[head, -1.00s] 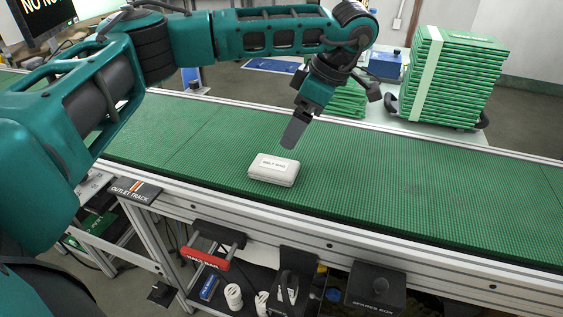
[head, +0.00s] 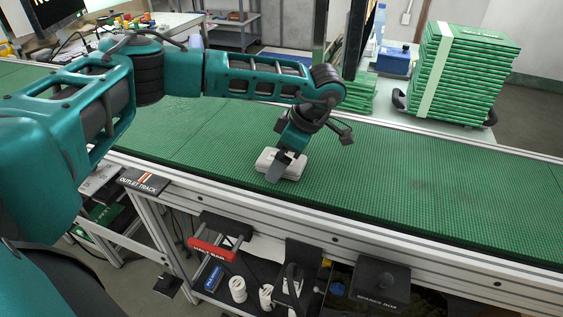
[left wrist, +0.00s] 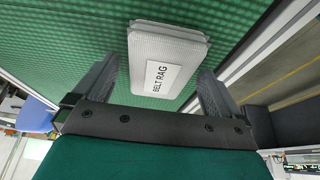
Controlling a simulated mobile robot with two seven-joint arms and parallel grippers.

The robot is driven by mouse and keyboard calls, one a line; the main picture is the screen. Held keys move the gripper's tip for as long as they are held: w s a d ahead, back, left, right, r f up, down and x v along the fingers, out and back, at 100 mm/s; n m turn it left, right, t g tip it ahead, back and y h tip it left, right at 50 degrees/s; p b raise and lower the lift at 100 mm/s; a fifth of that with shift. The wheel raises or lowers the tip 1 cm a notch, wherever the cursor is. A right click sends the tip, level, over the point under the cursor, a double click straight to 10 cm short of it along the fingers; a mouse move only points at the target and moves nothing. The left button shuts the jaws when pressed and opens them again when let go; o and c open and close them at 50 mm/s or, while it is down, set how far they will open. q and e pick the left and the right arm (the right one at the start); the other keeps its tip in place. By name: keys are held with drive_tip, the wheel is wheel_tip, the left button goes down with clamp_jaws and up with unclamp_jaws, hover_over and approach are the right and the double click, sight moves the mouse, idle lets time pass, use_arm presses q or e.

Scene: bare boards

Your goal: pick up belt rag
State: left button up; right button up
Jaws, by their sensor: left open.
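The belt rag is a folded, pale grey-white pad with a "BELT RAG" label, lying on the green conveyor belt. In the head view the belt rag (head: 294,172) is partly hidden behind my left gripper (head: 281,168). In the left wrist view the belt rag (left wrist: 163,62) lies between the two fingers of my left gripper (left wrist: 160,90), which is open. One finger is on each side of the rag; whether they touch it I cannot tell. My right gripper is in neither view.
The green belt (head: 400,185) is clear on both sides of the rag, with a metal rail along its front edge. A tall stack of green boards (head: 462,75) stands behind the belt at the right. A spares box (head: 377,285) sits on the shelf below.

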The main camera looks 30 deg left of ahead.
use_arm(q)
drive_tip(key=shift+f, duration=0.1)
drive_tip(key=shift+c, duration=0.2)
drive_tip(key=c, duration=1.1)
wheel_tip(320, 180, up, 20)
drive_tip(key=shift+r+p, duration=0.15)
drive_tip(key=shift+p, duration=0.65)
